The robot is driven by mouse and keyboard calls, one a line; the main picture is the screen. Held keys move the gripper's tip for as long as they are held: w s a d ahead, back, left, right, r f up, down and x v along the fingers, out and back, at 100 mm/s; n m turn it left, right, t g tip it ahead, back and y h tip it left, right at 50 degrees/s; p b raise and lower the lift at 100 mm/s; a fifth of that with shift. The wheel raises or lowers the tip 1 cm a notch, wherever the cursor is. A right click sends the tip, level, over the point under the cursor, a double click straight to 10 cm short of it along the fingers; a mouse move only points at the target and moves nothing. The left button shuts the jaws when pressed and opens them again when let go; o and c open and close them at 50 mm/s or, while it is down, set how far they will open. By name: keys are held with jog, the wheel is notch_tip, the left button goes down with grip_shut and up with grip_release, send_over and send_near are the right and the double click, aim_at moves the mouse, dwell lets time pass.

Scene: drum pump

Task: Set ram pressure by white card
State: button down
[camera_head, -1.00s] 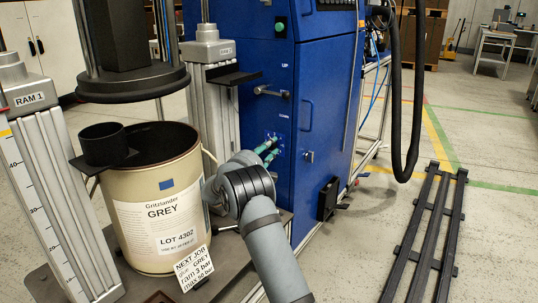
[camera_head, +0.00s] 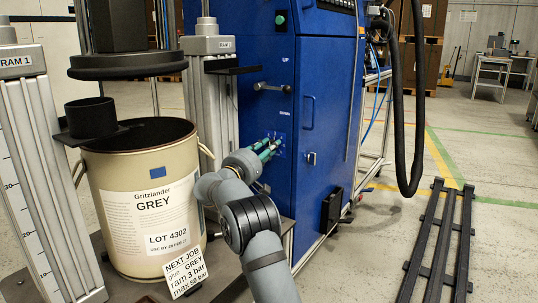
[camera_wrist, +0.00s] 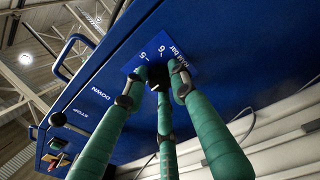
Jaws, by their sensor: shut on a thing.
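The white card (camera_head: 186,272) leans at the foot of the drum. It reads "NEXT JOB", glue GREY, ram 3 bar, max 50 bar. The pressure knob sits on the blue cabinet's side, on a small blue scale plate (camera_wrist: 149,53) marked "ram bar" with 5 and 6 readable. My gripper (camera_wrist: 160,80) has its green fingers shut around the dark knob, which is mostly hidden by them. In the head view my gripper (camera_head: 276,143) reaches the cabinet face from the front left. The knob's pointer and the rest of the scale cannot be made out.
The beige drum (camera_head: 150,230) labelled GREY, LOT 4302 stands left of my arm, with a black cup (camera_head: 90,117) at its rim. Cabinet handles (camera_head: 308,112) are near my gripper. A dark hose (camera_head: 398,110) hangs right. A black rack (camera_head: 438,240) lies on the floor.

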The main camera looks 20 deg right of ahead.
jog(key=shift+s+d+f, duration=0.1)
jog(key=shift+f, duration=0.05)
jog(key=c, duration=1.4)
grip_release()
jog(key=v, duration=0.7)
jog(key=shift+a, duration=0.3)
jog(key=shift+s, duration=0.1)
jog(key=p+x, duration=0.1)
jog(key=x, duration=0.6)
jog(key=shift+d+r+n, duration=0.2)
jog(key=shift+r+n, duration=0.05)
jog(key=shift+n, duration=0.05)
